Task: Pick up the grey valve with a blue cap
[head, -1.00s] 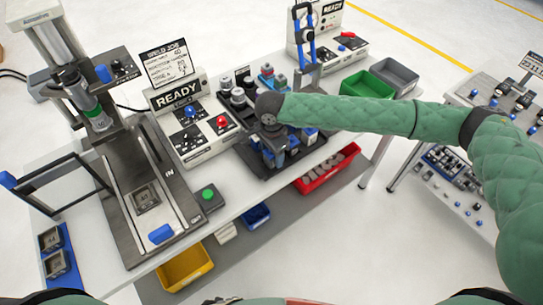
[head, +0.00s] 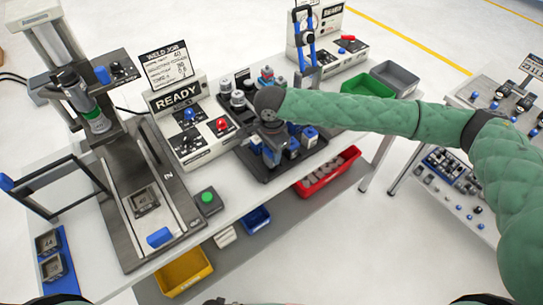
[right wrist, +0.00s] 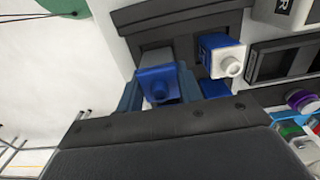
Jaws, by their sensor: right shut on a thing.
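My right gripper (right wrist: 160,92) is shut on a grey valve with a blue cap (right wrist: 157,84); one finger stands on each side of the cap. The valve's grey body shows just beyond the cap, over the dark tray (right wrist: 180,18). I cannot tell whether the valve still touches the tray. In the head view my right gripper (head: 271,153) points down over the tray (head: 262,174), and the wrist hides most of the held valve. Another blue and white valve (right wrist: 222,56) stands just right of the gripper in the wrist view. My left gripper is not in view.
More blue-capped parts (head: 309,137) stand at the tray's right side, and grey and white round parts (head: 238,98) at its back left. A control box with a READY sign (head: 178,96) stands left. Green (head: 366,84) and grey bins (head: 396,76) stand behind right.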

